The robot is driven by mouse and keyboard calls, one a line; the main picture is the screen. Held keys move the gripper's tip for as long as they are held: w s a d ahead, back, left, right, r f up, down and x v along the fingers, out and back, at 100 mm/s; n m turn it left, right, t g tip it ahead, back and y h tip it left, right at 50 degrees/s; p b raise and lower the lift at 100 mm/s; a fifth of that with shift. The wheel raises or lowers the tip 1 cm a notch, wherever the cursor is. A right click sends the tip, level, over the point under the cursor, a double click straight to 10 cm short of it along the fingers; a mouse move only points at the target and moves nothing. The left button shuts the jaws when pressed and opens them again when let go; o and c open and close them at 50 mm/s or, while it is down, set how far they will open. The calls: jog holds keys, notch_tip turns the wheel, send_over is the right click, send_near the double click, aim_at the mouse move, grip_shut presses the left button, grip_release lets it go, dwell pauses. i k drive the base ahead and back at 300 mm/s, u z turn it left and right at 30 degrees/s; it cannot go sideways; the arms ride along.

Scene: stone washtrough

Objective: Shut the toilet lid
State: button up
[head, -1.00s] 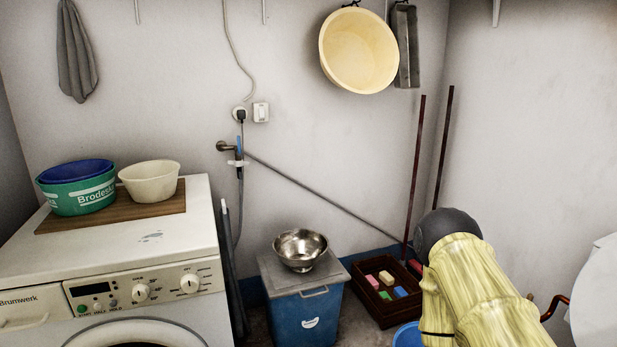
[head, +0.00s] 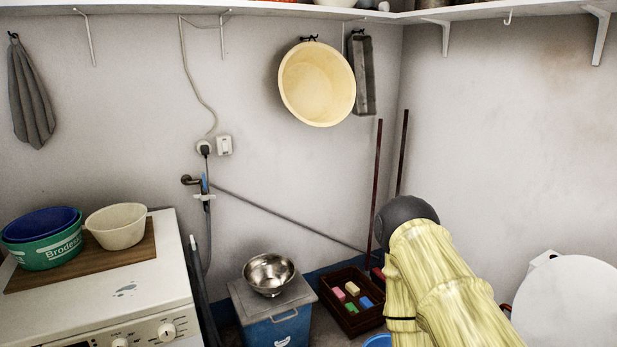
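The toilet lid (head: 567,305) is a large white rounded panel at the lower right of the head view, cut off by the bottom edge. It shows nearly face-on and looks raised. The seat and bowl are out of view. My arm, in a pale yellow sleeve with a dark rounded joint, rises from the bottom to the left of the lid. My gripper is not in view, so its state does not show.
A washing machine (head: 130,292) with tubs on a board stands at left. A blue bin (head: 278,330) bears a steel bowl (head: 268,273). A crate (head: 335,291) with coloured blocks sits by my arm. A shelf (head: 270,11) runs along the walls above.

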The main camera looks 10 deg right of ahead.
aim_at(568, 300)
jog(key=z, duration=0.25)
jog(key=i, duration=1.05)
jog(key=z, duration=1.1)
